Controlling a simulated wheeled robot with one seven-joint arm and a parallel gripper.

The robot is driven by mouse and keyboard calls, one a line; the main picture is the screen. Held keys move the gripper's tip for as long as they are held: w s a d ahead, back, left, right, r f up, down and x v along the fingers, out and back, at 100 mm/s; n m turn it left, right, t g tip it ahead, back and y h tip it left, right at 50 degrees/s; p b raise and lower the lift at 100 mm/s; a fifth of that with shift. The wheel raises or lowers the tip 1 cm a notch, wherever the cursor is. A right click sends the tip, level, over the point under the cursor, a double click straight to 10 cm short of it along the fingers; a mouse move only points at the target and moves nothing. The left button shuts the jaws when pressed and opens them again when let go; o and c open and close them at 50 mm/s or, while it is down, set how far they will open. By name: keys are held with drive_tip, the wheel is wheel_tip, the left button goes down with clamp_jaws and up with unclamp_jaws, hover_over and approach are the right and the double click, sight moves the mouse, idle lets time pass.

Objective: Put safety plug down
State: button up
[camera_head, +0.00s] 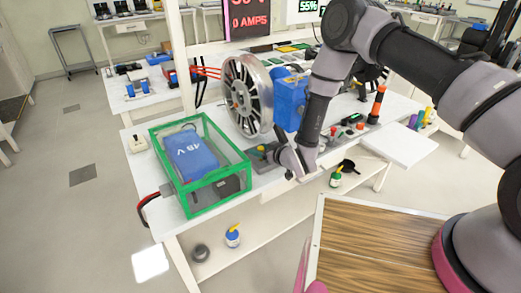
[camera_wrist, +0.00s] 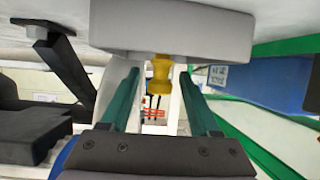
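A yellow plug-like piece (camera_wrist: 161,72), which appears to be the safety plug, sits against a grey block (camera_wrist: 172,30) in the wrist view. Its far end is hidden by the block's edge. My gripper (camera_wrist: 159,88) has two teal fingers, one on each side of the yellow piece. Gaps show between the piece and both fingers, so the gripper looks open and not touching it. In the head view my gripper is low over the white table, just right of a small grey unit (camera_head: 262,157) with a yellow spot on top. The fingertips are hard to make out there.
A green-framed case (camera_head: 197,207) with a blue 48 V battery (camera_head: 190,154) stands left of my gripper. A large silver wheel (camera_head: 247,96) and a blue motor housing (camera_head: 289,100) stand close behind it. An orange-and-black post (camera_head: 376,104) is to the right. A white board (camera_head: 401,145) lies at the table's right.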

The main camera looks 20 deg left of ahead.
drive_tip(key=shift+r, duration=0.2)
drive_tip(key=v, duration=1.2)
